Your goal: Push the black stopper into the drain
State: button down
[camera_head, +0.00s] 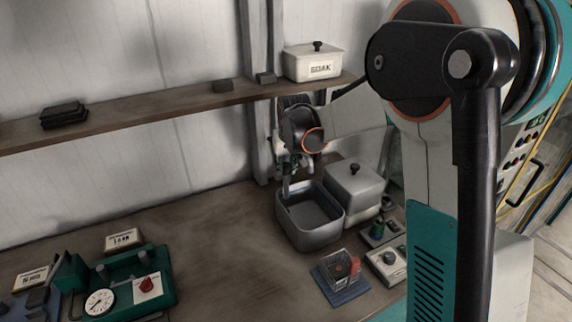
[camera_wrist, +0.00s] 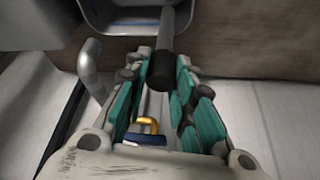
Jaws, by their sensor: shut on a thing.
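My gripper (camera_wrist: 163,72) has teal-padded fingers closed around a grey rod (camera_wrist: 166,28) with a thick black end (camera_wrist: 163,65). The rod points away from the palm, over the metal basin, whose rim shows in the wrist view (camera_wrist: 118,27). In the head view my gripper (camera_head: 286,180) is low at the back left of the open basin (camera_head: 312,238). I cannot make out a drain or a separate black stopper; I cannot tell if the black end is the stopper.
A lidded metal box (camera_head: 354,187) stands right of the basin. A clear container with red (camera_head: 343,265) sits on a blue base in front. A shelf (camera_head: 180,102) with a lidded white box (camera_head: 312,65) runs above. A green gauge device (camera_head: 125,282) is front left; the bench between is clear.

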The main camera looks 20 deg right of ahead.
aim_at(287, 180)
jog(key=shift+f+b, duration=1.8)
jog(key=shift+f, duration=1)
jog(key=shift+f+b, duration=1.1)
jog(key=shift+f, duration=0.35)
jog(key=c, duration=1.3)
grip_release()
jog(key=shift+r, duration=0.1)
jog(key=v, duration=1.2)
